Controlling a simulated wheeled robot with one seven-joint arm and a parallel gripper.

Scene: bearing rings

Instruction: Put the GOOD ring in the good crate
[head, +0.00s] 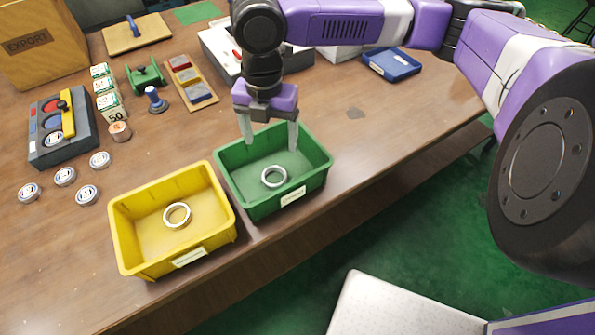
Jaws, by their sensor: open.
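My gripper (271,146) points down over the back part of a green crate (322,164), its two fingers apart with nothing between them. A silver ring (274,177) lies flat on the floor of the green crate, below and in front of the fingertips. A second silver ring (177,216) lies in a yellow crate (124,240) to the left. Each crate has a white label on its front, too small to read surely. I cannot tell from the picture which ring is the GOOD one.
Several round tins (87,195) lie on the wooden table (400,122) at left, near a dark tray (62,152) with a yellow bar. A blue-handled stamp (155,100) and a blue box (391,65) stand farther back. Table right of the green crate is clear.

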